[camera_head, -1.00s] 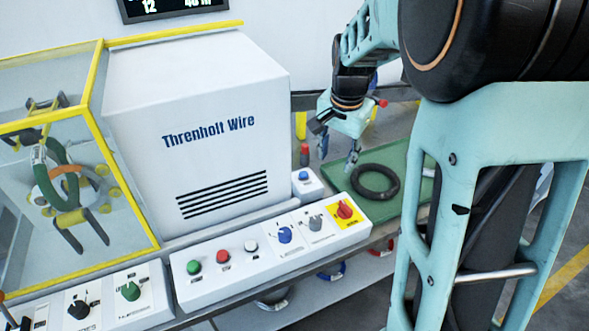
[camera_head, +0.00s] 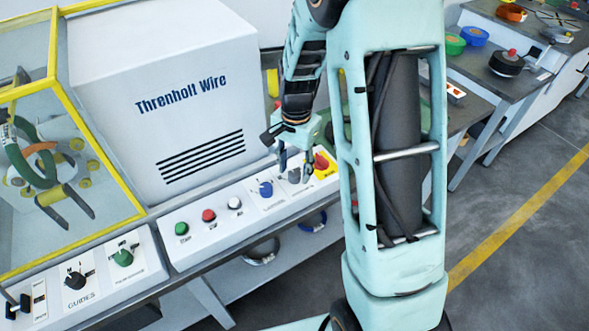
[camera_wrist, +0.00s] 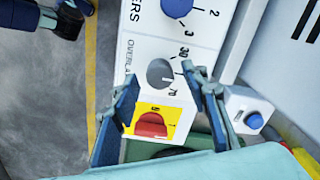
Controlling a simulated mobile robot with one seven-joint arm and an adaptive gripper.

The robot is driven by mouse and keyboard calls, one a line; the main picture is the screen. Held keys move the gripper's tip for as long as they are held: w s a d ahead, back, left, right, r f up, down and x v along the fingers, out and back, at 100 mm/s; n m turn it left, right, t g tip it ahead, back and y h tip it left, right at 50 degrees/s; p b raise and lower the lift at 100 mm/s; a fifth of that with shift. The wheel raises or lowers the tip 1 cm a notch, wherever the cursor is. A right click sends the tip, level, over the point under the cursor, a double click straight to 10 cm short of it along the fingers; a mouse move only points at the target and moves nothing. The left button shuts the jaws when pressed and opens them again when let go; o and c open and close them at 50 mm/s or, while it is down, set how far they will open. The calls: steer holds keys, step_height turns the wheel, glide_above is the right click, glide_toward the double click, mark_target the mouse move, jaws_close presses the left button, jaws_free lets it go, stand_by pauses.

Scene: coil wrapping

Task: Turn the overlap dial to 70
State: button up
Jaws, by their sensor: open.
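The overlap dial (camera_head: 294,175) is a grey knob on the white control panel, between a blue dial and a red-and-yellow switch. In the wrist view the grey dial (camera_wrist: 160,73) shows beside the word OVERLAP, with scale numbers at its edge. I cannot clearly tell where its pointer stands. My gripper (camera_head: 296,163) is open above the panel, pointing down, with a finger on either side of the dial in the head view. In the wrist view my gripper (camera_wrist: 166,98) frames the area between the dial and the switch. Contact with the dial is not visible.
The blue layers dial (camera_head: 265,188) and red-and-yellow switch (camera_head: 323,163) sit close on both sides. Green (camera_head: 182,229), red and white buttons lie further left. A white box with a blue button (camera_wrist: 253,120) stands near one finger. The machine housing (camera_head: 165,90) rises behind.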

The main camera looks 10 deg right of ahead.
steer(key=shift+f, duration=0.35)
jaws_close()
